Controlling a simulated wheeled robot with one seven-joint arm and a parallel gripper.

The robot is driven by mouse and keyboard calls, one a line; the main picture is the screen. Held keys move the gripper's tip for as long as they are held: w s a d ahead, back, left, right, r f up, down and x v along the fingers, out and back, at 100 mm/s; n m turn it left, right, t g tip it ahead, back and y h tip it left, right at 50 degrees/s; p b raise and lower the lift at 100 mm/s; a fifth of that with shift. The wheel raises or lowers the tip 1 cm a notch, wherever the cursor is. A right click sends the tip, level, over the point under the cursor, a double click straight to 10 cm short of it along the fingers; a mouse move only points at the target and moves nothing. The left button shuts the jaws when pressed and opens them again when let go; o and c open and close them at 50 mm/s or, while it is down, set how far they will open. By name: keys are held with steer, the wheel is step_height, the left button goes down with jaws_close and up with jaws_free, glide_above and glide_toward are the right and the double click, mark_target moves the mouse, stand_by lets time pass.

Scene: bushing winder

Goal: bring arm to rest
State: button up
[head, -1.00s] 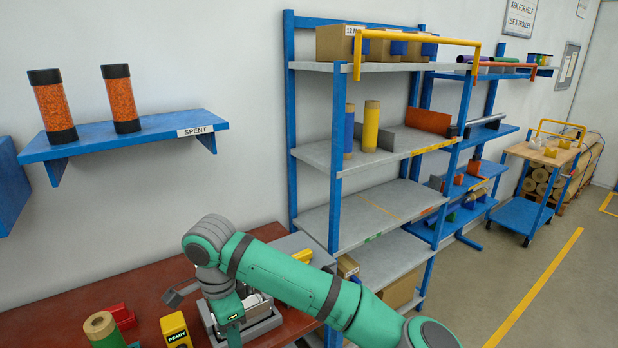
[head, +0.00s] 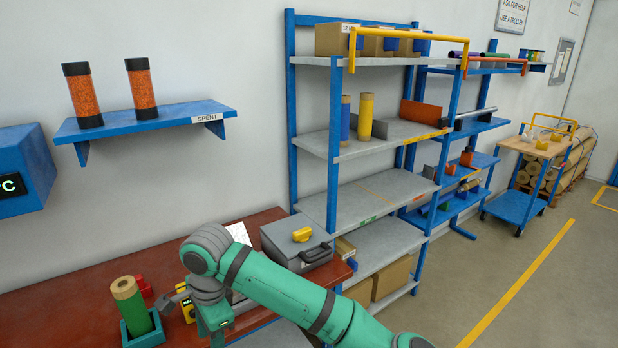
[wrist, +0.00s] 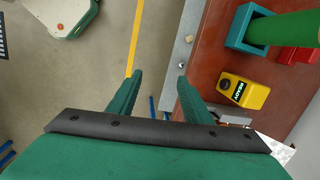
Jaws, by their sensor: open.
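My green arm crosses the lower middle of the head view, its wrist bent down over the front of the red-brown bench (head: 60,305). My gripper (wrist: 158,75) shows in the wrist view with two green fingers spread apart and nothing between them. Below the fingers are the bench's grey front edge and the floor with a yellow line. In the head view the fingertips are not clearly visible.
A green roll (head: 130,295) stands in a teal holder beside a yellow READY box (wrist: 243,92). A grey case (head: 290,243) lies farther right on the bench. The blue shelf rack (head: 333,150) stands behind my arm. The floor (head: 480,270) at right is clear.

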steer(key=s+a+f+n+t+y, duration=0.1)
steer(key=s+a+n+t+y, duration=0.15)
steer(key=a+y, duration=1.1)
steer(key=s+d+f+m+t+h, duration=0.1)
steer(key=s+d+f+t+h, duration=0.45)
steer(key=d+f, duration=0.3)
steer(key=s+d+f+m+t+h, duration=0.2)
steer(key=s+d+f+t+h, duration=0.3)
steer(key=d+f+t, duration=0.4)
steer(key=s+d+r+n+g+h, duration=0.1)
steer(key=s+d+n+h, duration=0.1)
steer(key=s+d+n, duration=0.3)
steer(key=s+d+r+n+h, duration=0.1)
steer(key=s+d+n, duration=0.4)
steer(key=s+d, duration=0.7)
steer(key=s+h, duration=0.1)
steer(key=s, duration=0.4)
steer(key=shift+d+r+g+h, duration=0.15)
steer(key=shift+r+g+h, duration=0.05)
steer(key=shift+g+h, duration=0.2)
steer(key=shift+n, duration=0.25)
steer(key=c, duration=0.4)
steer(key=shift+o, duration=0.2)
steer(key=shift+w, duration=0.15)
